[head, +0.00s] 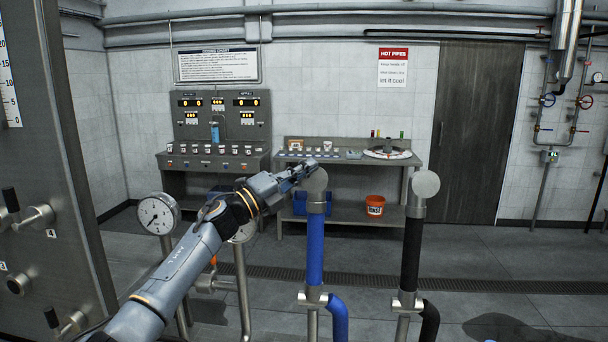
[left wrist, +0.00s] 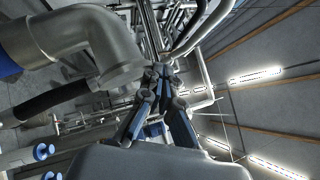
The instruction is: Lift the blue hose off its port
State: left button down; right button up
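The blue hose (head: 315,250) stands upright in the middle of the head view. A grey metal elbow (head: 315,182) tops it, and a metal fitting (head: 313,298) is at its lower end. In the left wrist view the elbow (left wrist: 95,35) looms large at the upper left, with a bit of blue at its left end. My left gripper (head: 308,168) is at the elbow's upper left; contact cannot be told. In the left wrist view its fingers (left wrist: 162,75) converge with their tips close together and nothing visible between them. My right gripper is not in view.
A black hose (head: 411,255) with a similar metal top stands to the right. A round gauge (head: 157,213) and pipes are at the left, beside a steel cabinet (head: 60,190). A bench with an orange bucket (head: 375,206) is behind. The floor at the right is mostly clear.

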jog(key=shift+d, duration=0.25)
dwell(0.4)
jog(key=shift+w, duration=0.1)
